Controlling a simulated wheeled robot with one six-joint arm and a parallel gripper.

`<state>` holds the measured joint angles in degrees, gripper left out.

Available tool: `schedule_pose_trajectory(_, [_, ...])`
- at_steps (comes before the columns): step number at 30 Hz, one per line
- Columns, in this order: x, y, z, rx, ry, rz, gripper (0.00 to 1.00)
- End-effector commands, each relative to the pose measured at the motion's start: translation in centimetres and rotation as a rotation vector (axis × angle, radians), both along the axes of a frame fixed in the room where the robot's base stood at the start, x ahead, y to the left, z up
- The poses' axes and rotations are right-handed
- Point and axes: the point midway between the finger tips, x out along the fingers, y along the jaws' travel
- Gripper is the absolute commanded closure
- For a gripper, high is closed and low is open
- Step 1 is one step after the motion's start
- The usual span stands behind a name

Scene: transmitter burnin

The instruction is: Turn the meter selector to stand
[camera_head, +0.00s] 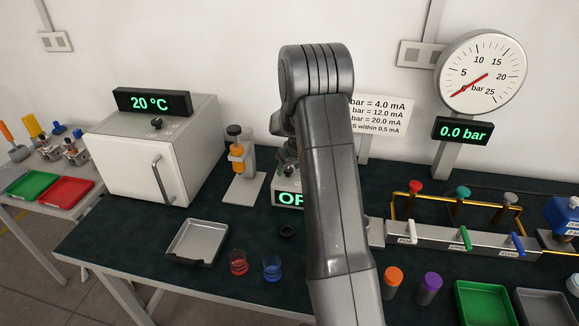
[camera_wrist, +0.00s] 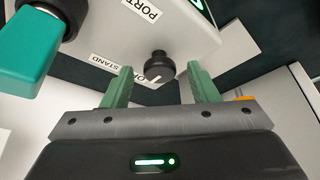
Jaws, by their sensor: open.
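The meter selector is a small black knob (camera_wrist: 159,66) with a white mark, on the face of the light grey meter box (camera_wrist: 185,40) in the wrist view. Labels reading STAND and PORT sit around it, and a third label is partly hidden by a finger. The white mark points toward the lower side of the knob, not at STAND. My gripper (camera_wrist: 160,76) is open, its green fingers on either side of the knob with gaps.
A teal-handled part (camera_wrist: 25,55) is close at the wrist view's left. On the bench, an orange-handled stand (camera_head: 240,165) is left of the box, and a valve manifold (camera_head: 450,238) is right. A metal tray (camera_head: 198,242) and red (camera_head: 238,262) and blue (camera_head: 272,268) cups are in front.

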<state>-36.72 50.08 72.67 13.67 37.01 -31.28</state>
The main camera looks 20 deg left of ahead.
Motion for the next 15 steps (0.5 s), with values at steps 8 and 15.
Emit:
schedule_pose_trajectory(8, [0.0, -0.02, 0.03, 0.0, 0.0, 0.0, 0.72])
schedule_pose_trajectory(15, [-0.01, -0.01, 0.03, 0.0, 0.0, -0.002, 0.91])
